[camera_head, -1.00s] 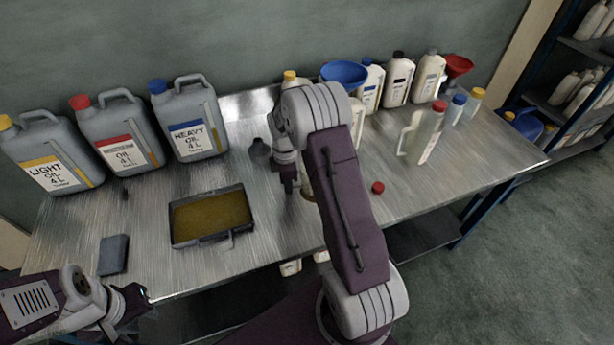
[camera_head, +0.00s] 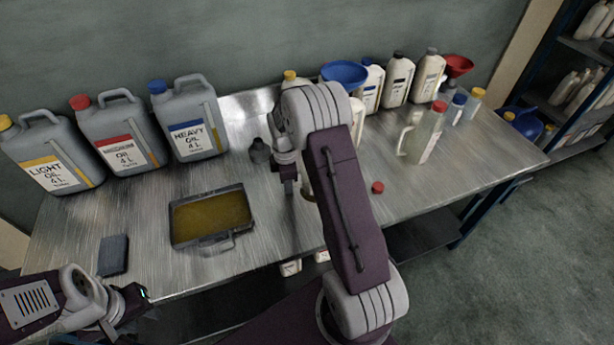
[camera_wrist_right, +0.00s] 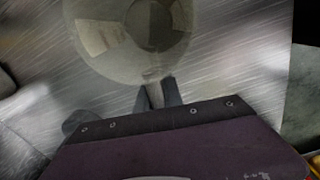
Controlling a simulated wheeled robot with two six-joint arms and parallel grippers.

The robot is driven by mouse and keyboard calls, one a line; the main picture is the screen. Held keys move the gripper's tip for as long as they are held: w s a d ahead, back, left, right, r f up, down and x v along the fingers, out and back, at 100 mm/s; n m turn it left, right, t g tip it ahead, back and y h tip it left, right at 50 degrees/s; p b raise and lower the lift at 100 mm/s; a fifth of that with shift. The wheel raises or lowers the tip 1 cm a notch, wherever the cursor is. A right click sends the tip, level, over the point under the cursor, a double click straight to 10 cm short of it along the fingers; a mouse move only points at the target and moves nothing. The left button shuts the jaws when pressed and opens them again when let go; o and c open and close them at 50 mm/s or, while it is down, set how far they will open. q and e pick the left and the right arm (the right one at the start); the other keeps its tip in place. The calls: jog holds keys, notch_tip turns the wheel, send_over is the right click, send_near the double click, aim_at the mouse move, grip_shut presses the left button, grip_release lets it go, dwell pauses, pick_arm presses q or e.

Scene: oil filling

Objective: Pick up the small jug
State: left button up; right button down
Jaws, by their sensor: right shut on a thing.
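My right gripper (camera_head: 289,186) is low over the middle of the table, partly hidden by my right arm in the head view. In the right wrist view, its two dark fingers (camera_wrist_right: 158,92) are shut on the handle of a round, see-through jug (camera_wrist_right: 120,65). I take this to be the small jug. In the head view only a sliver of it (camera_head: 306,190) shows beside my arm. It seems to stand on the table (camera_head: 270,225). My left gripper (camera_head: 140,293) is at the table's front left edge, apart from everything, and its opening is unclear.
Three grey oil canisters (camera_head: 190,120) stand at the back left. A tray of brown oil (camera_head: 210,215) and a dark pad (camera_head: 113,254) lie at left. A larger clear jug (camera_head: 420,135), a blue funnel (camera_head: 344,73) and several bottles stand right. A red cap (camera_head: 377,187) lies near my arm.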

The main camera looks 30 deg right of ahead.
jog(key=shift+w+r, duration=0.1)
jog(key=shift+r, duration=0.4)
notch_tip(320, 180, up, 3)
jog(key=shift+f, duration=0.1)
jog(key=s+d+r, duration=0.7)
jog(key=d, duration=0.2)
jog(key=shift+s, duration=0.3)
jog(key=shift+r, duration=0.1)
